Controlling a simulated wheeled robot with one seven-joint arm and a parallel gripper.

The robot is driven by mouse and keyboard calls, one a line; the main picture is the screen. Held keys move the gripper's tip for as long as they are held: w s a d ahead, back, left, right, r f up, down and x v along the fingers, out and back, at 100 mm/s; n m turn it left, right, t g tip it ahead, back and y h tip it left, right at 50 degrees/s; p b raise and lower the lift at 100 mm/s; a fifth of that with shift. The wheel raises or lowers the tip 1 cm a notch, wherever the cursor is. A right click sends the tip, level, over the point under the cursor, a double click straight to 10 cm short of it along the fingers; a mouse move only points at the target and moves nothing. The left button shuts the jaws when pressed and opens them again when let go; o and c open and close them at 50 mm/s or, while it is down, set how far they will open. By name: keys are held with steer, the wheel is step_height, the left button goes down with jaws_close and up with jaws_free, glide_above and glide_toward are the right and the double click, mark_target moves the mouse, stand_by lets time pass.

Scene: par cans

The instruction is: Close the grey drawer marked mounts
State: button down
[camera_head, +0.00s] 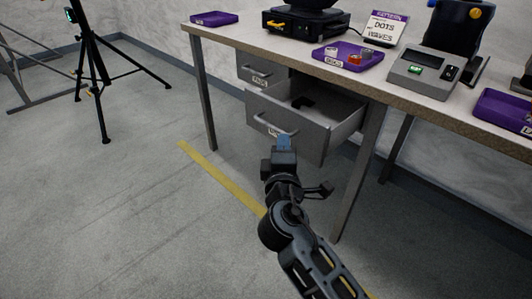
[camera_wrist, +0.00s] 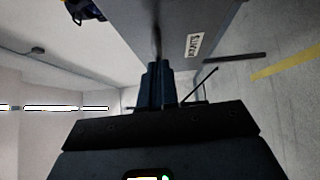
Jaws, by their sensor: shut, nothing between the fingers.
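The grey drawer marked mounts (camera_head: 308,138) is the lower one under the table and is pulled out, with its inside showing. My gripper (camera_head: 284,142) is shut and empty, right in front of the lower part of the drawer front. In the wrist view the fingertips (camera_wrist: 157,72) point at the grey front (camera_wrist: 190,15), beside the label (camera_wrist: 194,45). I cannot tell whether they touch it.
Another grey drawer (camera_head: 257,73) above is shut. The table (camera_head: 225,37) carries purple trays (camera_head: 347,57), a sign (camera_head: 384,28) and a grey device (camera_head: 421,72). A table leg (camera_head: 358,175) stands right of the drawer. A tripod (camera_head: 95,75) is far left.

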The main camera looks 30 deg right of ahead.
steer(key=w+d+p, duration=0.1)
steer(key=w+d, duration=0.1)
steer(key=d, duration=0.4)
steer(key=w+d+p, duration=0.1)
steer(key=w+d, duration=0.1)
steer(key=d, duration=0.4)
steer(key=w+d+p, duration=0.1)
steer(key=w+d, duration=0.1)
steer(key=d, duration=0.4)
steer(key=shift+d+r, duration=0.1)
steer(key=shift+d, duration=0.2)
steer(key=shift+w+d, duration=0.1)
steer(key=shift+d, duration=0.35)
